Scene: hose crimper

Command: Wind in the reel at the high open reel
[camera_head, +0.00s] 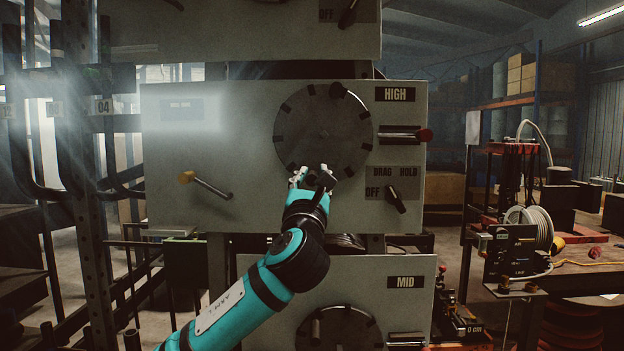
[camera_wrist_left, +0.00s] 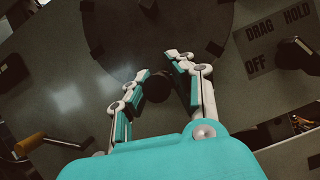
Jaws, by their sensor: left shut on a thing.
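The reel at the panel marked HIGH (camera_head: 395,94) shows as a dark round disc (camera_head: 322,125) with several black tabs around its rim. My left gripper (camera_head: 313,178) is at the disc's lower rim, its arm coming up from below. In the left wrist view its two fingers (camera_wrist_left: 160,85) are closed around a dark round knob (camera_wrist_left: 157,89). The fingers hide part of the knob. The disc (camera_wrist_left: 160,35) fills the top of that view. A drag switch with a black lever (camera_head: 395,200) is right of the disc; it also shows in the wrist view (camera_wrist_left: 294,54). My right gripper is not in view.
A lever with an orange knob (camera_head: 187,177) sticks out of the panel at left. A red-knobbed handle (camera_head: 424,135) is at right. The MID panel (camera_head: 407,282) with its own disc lies below.

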